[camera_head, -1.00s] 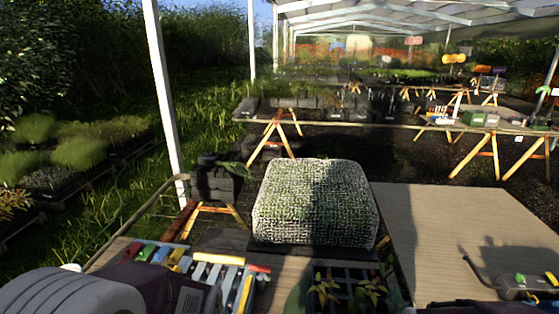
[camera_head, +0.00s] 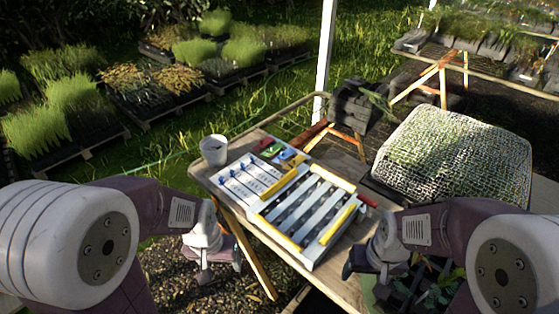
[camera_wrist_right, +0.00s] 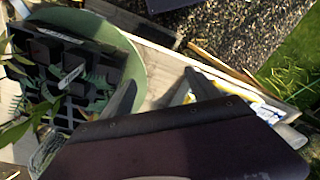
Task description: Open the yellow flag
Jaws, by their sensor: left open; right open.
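A white-and-grey rack with long slots (camera_head: 307,215) lies on the wooden table. Yellow strips run along it: one on its right side (camera_head: 338,223) and one between it and a smaller white panel with blue clips (camera_head: 250,182). I cannot tell which yellow piece is the flag. Small red, green and blue pieces (camera_head: 272,150) lie at its far end. My left gripper (camera_head: 212,268) is open and empty, off the near left table edge. My right gripper (camera_head: 366,266) is open and empty, right of the rack's near corner; its fingers also show in the right wrist view (camera_wrist_right: 160,97).
A white cup (camera_head: 214,150) stands at the table's left corner. A mesh-covered block (camera_head: 455,152) is at the right. A black seedling tray (camera_wrist_right: 88,50) and a green round rim (camera_wrist_right: 125,45) are near my right gripper. Gravel lies below the table.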

